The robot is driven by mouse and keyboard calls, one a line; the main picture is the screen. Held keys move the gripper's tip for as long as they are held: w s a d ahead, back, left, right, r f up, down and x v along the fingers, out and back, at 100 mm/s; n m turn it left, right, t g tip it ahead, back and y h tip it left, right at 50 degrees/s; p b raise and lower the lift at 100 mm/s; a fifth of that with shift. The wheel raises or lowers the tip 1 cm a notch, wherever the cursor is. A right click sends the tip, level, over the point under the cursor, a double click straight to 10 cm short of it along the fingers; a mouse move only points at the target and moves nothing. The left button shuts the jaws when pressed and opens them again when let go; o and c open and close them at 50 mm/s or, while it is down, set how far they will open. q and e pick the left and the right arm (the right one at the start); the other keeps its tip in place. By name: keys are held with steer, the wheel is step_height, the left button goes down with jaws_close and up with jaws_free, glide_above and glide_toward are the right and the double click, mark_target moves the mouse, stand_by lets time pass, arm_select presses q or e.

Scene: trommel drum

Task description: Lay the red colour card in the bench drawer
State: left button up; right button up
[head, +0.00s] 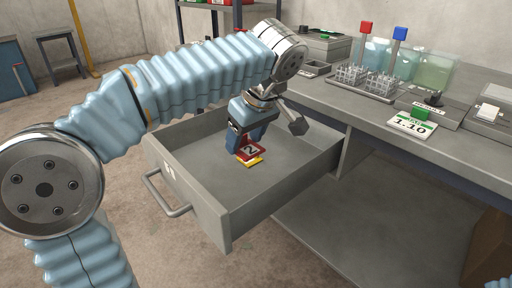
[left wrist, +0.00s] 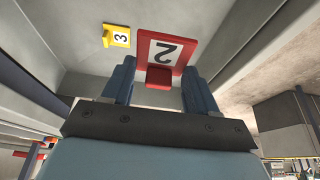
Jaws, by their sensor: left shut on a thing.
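The bench drawer (head: 188,195) is pulled open, its grey floor mostly bare. My left gripper (head: 247,141) points down inside the drawer and is shut on the red colour card (head: 251,149), by its red block-like grip. In the left wrist view the red card (left wrist: 146,51), with a white face and a 2, lies beyond the fingertips (left wrist: 158,82). It is over the drawer floor; I cannot tell whether it touches it. A yellow card (head: 254,161) with a 3 is beside it, also in the left wrist view (left wrist: 122,29). My right gripper is not in view.
The bench top (head: 350,110) runs along the right, above the drawer. The drawer's handle (head: 165,197) sticks out at the front.

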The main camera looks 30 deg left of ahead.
arm_select(q)
glide_toward(220, 160)
steer(key=shift+w+a+f+b, duration=0.25)
steer(key=shift+a+f+b, duration=0.4)
steer(key=shift+a, duration=0.05)
steer(key=shift+w+a+f, duration=0.2)
steer(key=shift+a+f, duration=0.1)
steer(key=shift+f, duration=0.1)
steer(key=shift+w+a+f+b, duration=0.15)
steer(key=shift+f+b, duration=0.25)
steer(key=shift+f, duration=1.35)
steer(key=shift+f, duration=0.2)
steer(key=o, duration=1)
steer(key=shift+r, duration=0.2)
steer(key=p+v, duration=0.2)
steer(key=v, duration=1)
